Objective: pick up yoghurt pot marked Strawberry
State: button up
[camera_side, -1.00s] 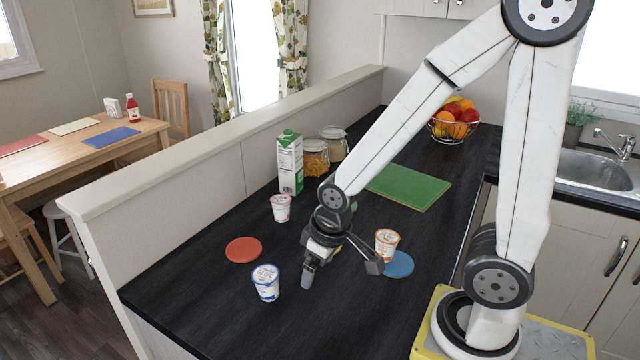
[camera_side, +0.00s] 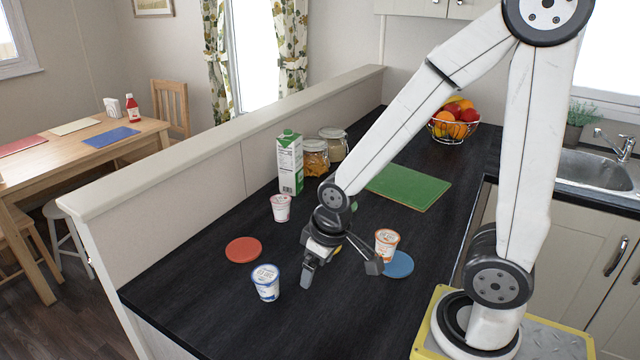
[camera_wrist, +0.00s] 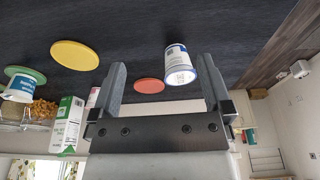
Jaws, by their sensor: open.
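No flavour name is legible, so I cannot tell which pot is Strawberry. A white pot with pink-red markings (camera_side: 281,208) stands upright near the carton; in the wrist view it (camera_wrist: 93,97) is partly hidden by a finger. A blue-marked pot (camera_side: 265,283) stands nearer the front and also shows in the wrist view (camera_wrist: 180,66). An orange-marked pot (camera_side: 386,244) stands beside the blue disc. Another pot with blue-teal lettering (camera_wrist: 19,88) shows at the wrist view's left, by a green disc. My gripper (camera_side: 341,272) is open and empty above the counter, between the blue-marked and orange-marked pots.
A red disc (camera_side: 243,250), a blue disc (camera_side: 398,264) and a yellow disc (camera_wrist: 75,55) lie on the dark counter. A carton (camera_side: 290,163), jars (camera_side: 315,158), a green board (camera_side: 409,187) and a fruit basket (camera_side: 455,122) stand farther back.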

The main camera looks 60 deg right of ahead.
jog(key=shift+r, duration=0.2)
notch_tip(320, 180, up, 4)
jog(key=r+m+t+y, duration=0.1)
jog(key=m+t+y, duration=0.7)
jog(key=m, duration=2)
send_over(286, 198)
jog(key=s+d, duration=0.4)
jog(key=y, duration=0.1)
jog(key=shift+g+y, duration=0.3)
jog(key=shift+g, duration=0.2)
notch_tip(286, 198, down, 8)
jog(key=shift+f, duration=0.45)
jog(key=shift+x, duration=3.95)
jog(key=shift+s, duration=0.1)
